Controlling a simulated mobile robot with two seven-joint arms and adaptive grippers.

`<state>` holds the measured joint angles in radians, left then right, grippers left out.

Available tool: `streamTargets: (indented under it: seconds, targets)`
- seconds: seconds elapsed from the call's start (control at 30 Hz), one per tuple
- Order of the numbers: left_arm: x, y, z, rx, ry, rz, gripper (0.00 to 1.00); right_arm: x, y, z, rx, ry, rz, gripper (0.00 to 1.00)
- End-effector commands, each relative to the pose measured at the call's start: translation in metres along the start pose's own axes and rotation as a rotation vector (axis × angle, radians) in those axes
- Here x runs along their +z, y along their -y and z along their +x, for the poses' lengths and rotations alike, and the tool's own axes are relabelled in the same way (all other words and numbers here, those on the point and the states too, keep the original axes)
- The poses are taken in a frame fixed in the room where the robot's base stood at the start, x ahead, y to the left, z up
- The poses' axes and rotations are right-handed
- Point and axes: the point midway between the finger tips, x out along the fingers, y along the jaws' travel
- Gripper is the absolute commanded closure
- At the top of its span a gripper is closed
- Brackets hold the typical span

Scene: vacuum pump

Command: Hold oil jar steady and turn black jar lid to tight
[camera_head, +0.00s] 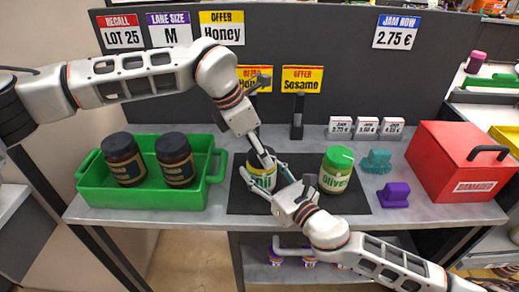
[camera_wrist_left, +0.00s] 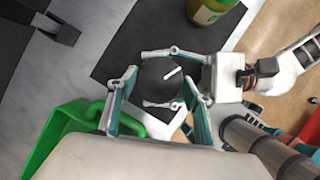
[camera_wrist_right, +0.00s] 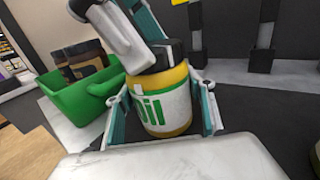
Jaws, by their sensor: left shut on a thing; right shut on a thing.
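The oil jar (camera_wrist_right: 163,108), yellow with a white label and green letters, stands upright on the black mat (camera_head: 245,202). In the head view the jar (camera_head: 263,180) is partly hidden by my grippers. My right gripper (camera_wrist_right: 165,115) is shut around the jar's body from the front. My left gripper (camera_wrist_left: 155,88) comes from above and is shut on the black lid (camera_wrist_left: 158,80), which has a white mark on top.
A jar with a green lid (camera_head: 338,165) stands right of the oil jar. A green crate (camera_head: 100,190) with two dark jars stands at left. Teal (camera_head: 377,161) and purple (camera_head: 394,194) items and a red box (camera_head: 455,160) are at right.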

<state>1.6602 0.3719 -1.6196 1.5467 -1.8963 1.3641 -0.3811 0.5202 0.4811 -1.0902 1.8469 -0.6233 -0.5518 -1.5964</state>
Motion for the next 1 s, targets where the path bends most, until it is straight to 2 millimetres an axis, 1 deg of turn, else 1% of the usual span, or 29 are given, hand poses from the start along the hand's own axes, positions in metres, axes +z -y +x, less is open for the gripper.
streamTargets:
  seconds: [0.17,0.37,1.0]
  targets:
    - [0.0003,-0.0011,0.0,-0.014,-0.001,0.041,0.71,-0.0005,-0.0004,-0.0002,0.001,-0.001,0.0,0.82]
    - [0.0007,-0.0024,0.0001,-0.059,0.0,0.151,0.71,-0.0004,-0.0003,-0.0001,0.001,-0.001,-0.001,0.82]
    - [0.0028,-0.006,0.0002,-0.28,-0.002,0.683,0.71,-0.0003,-0.0003,-0.0002,0.001,0.0,-0.001,0.82]
